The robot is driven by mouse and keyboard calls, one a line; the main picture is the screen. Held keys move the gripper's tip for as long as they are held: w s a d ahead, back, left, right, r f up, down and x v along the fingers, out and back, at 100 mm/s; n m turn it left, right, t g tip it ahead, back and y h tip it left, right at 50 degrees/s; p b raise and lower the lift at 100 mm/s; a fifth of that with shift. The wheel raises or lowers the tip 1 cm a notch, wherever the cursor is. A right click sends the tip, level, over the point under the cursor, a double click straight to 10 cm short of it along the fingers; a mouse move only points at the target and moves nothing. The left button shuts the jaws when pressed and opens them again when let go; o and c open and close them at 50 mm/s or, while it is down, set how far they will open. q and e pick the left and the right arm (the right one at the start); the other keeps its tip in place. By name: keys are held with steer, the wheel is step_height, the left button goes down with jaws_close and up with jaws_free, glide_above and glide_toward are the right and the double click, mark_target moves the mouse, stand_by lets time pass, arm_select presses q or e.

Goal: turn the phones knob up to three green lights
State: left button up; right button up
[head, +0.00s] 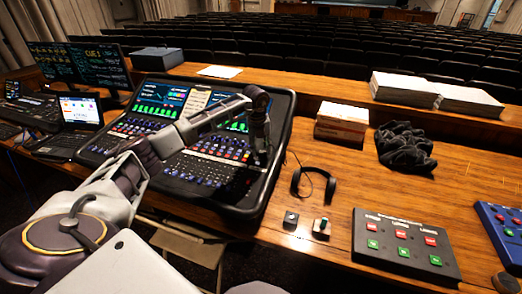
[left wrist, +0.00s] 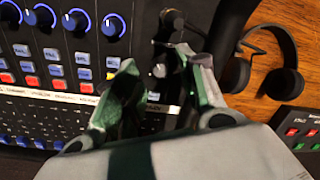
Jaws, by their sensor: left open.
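The mixing console (head: 262,185) stands on the desk with its lit screens and rows of knobs. My left gripper (head: 261,150) points down over the console's right part. My right gripper is not in view.
Headphones (head: 314,184) lie right of the console. A red-and-green button box (head: 405,246) stands further right. Large blue knobs (left wrist: 77,21) line the panel.

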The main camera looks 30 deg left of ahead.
arm_select(q)
step_height(320, 180, up, 10)
steer(key=s, duration=0.1)
steer(key=shift+s, duration=0.15)
stand_by(0.9)
